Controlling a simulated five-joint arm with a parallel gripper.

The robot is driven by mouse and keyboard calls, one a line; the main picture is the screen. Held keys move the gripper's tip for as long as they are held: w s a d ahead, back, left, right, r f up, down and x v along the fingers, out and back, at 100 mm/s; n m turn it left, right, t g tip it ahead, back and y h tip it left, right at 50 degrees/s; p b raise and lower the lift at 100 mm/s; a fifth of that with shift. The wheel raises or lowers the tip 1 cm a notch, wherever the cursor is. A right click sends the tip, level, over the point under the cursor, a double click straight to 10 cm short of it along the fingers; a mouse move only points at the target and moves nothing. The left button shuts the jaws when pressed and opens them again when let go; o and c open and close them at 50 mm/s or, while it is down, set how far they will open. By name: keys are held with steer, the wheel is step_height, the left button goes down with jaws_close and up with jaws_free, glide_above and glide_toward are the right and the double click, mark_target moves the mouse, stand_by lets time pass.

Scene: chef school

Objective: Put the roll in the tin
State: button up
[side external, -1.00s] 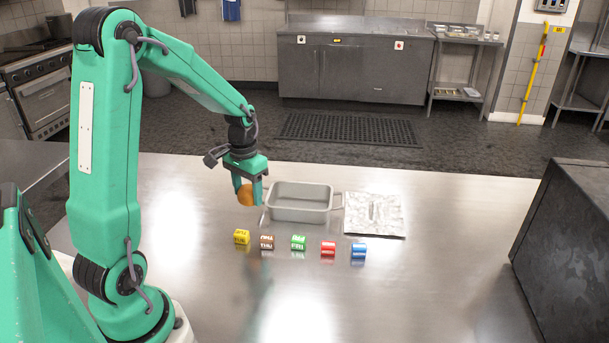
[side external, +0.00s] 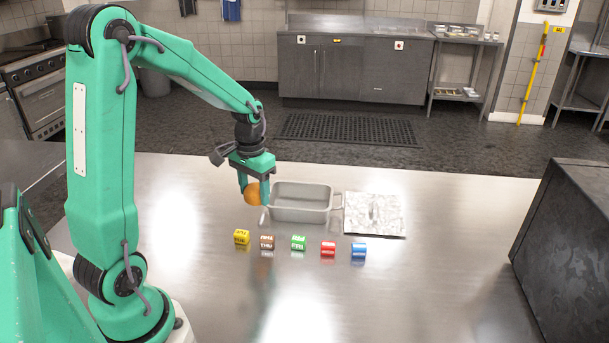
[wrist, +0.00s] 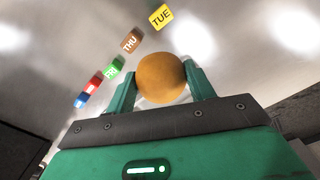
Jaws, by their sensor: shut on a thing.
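The roll is a round orange-brown ball (side external: 251,194). It also shows in the wrist view (wrist: 160,77), between the two green fingers. My gripper (side external: 254,196) is shut on the roll and holds it above the table, just left of the tin. In the wrist view my gripper (wrist: 160,88) has a finger on each side of the roll. The tin (side external: 300,215) is a grey open rectangular pan with side handles, standing on the steel table. Its inside looks empty where it shows. My right finger overlaps its left end in the side view.
A silvery lid-like sheet (side external: 375,222) lies right of the tin. Several day-labelled blocks stand in a row in front: yellow (side external: 242,237), brown (side external: 267,241), green (side external: 298,242), red (side external: 328,248), blue (side external: 359,250). A dark box (side external: 565,250) stands at the right.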

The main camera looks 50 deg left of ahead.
steer(key=w+d, duration=1)
steer(key=w, duration=0.2)
glide_toward(299, 200)
steer(key=s+d+f, duration=0.1)
steer(key=d, duration=0.1)
steer(key=s+d+f, duration=0.1)
steer(key=shift+s+d+f, duration=0.2)
steer(key=shift+s+d, duration=0.15)
steer(key=shift+f, duration=2)
steer(key=shift+f, duration=0.1)
steer(key=o, duration=1)
steer(key=shift+c, duration=0.2)
step_height(299, 200, up, 12)
